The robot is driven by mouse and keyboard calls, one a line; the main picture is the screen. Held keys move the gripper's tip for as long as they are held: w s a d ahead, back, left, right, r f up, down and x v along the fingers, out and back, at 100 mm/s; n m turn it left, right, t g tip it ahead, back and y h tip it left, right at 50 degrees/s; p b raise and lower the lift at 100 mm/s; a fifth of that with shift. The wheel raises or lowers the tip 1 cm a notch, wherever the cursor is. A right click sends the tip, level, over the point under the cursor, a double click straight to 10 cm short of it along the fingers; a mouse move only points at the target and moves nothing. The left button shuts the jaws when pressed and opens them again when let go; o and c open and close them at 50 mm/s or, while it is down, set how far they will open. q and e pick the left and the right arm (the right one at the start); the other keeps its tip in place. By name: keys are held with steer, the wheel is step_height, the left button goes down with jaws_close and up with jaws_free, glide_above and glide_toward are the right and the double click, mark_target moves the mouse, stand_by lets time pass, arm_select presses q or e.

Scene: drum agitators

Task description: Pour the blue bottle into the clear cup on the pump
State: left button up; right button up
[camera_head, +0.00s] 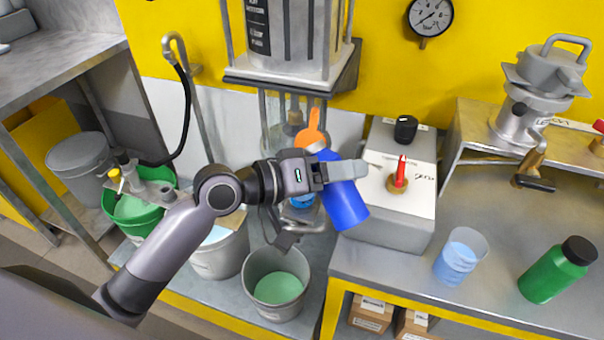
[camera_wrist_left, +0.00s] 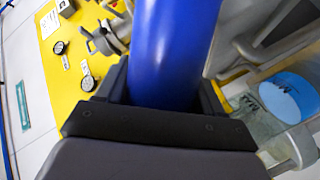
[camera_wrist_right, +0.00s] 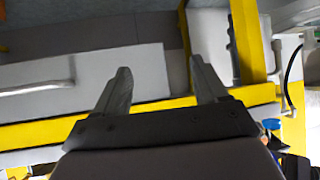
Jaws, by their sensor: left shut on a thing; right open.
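The blue bottle (camera_head: 346,208) is tilted in my left gripper (camera_head: 335,172), which is shut around its middle. In the left wrist view the blue bottle (camera_wrist_left: 172,50) fills the space between the fingers. In the head view it hangs beside the grey box with a white top (camera_head: 385,230). A clear cup (camera_head: 462,255) with light blue content stands on the right bench, apart from the bottle. Blue content also shows behind my left arm (camera_head: 303,201); its vessel is partly hidden. I cannot tell which unit is the pump. My right gripper (camera_wrist_right: 160,90) is open and empty, outside the head view.
A red-handled valve (camera_head: 399,175) and black knob (camera_head: 405,128) stand on the box. Buckets, one with green liquid (camera_head: 278,288), stand below my left arm. An orange tool (camera_head: 313,130) is behind the gripper.

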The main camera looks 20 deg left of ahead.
arm_select(q)
steer(key=shift+s+d+f+n+b, duration=0.1)
steer(key=shift+n+b, duration=0.2)
steer(key=shift+b, duration=0.2)
stand_by(0.9)
steer(key=shift+r+n+h, duration=0.5)
steer(key=shift+n, duration=0.3)
stand_by(1.7)
steer(key=shift+d+f+n+h+b, duration=0.1)
steer(key=shift+f+n+h+b, duration=0.25)
steer(key=shift+n+b, duration=0.55)
stand_by(1.6)
steer(key=shift+r, duration=0.25)
stand_by(1.3)
